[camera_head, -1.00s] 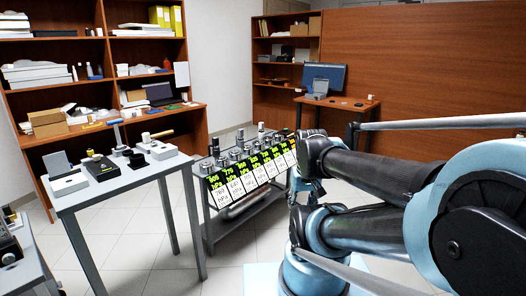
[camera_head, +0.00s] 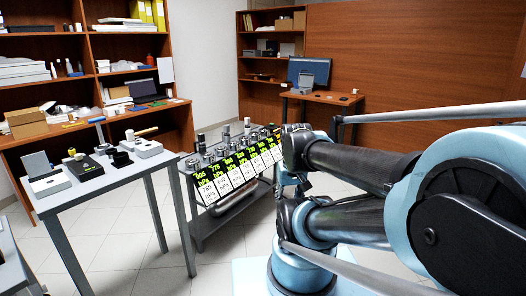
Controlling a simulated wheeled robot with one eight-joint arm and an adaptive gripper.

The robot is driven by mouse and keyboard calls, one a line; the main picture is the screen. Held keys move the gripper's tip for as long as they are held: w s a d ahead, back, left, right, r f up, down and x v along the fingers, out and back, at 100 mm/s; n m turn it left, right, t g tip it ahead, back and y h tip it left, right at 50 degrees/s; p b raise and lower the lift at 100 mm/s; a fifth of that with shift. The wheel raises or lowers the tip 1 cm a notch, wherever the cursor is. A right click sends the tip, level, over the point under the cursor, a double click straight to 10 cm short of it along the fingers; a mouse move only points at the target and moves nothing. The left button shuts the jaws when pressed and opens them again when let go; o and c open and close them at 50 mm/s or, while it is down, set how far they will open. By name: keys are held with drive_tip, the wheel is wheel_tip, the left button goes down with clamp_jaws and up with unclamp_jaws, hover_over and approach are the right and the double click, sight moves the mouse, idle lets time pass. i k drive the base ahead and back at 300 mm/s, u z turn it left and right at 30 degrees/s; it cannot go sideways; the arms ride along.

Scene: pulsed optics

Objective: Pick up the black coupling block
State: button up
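Several small devices stand on the grey table at the left. A black block with a yellow knob (camera_head: 84,168) lies near the table's left side. A small black round-topped piece (camera_head: 121,159) sits right of it. I cannot tell for sure which of these is the coupling block. My arm fills the right of the picture. Its far end, where my gripper (camera_head: 293,188) seems to be, is low beside the display cart and well right of the table. The fingers are mostly hidden behind the arm and too small to read. I see nothing held.
The grey table (camera_head: 62,205) also carries a white open-lidded box (camera_head: 49,184) and a white block with a ring (camera_head: 147,148). A cart with several pressure displays (camera_head: 238,172) stands between the table and my arm. Tiled floor (camera_head: 125,250) is clear in front.

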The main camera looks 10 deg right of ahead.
sight(202, 136)
drive_tip(key=u, duration=2.55)
drive_tip(key=i, duration=0.95)
drive_tip(key=z, duration=2.3)
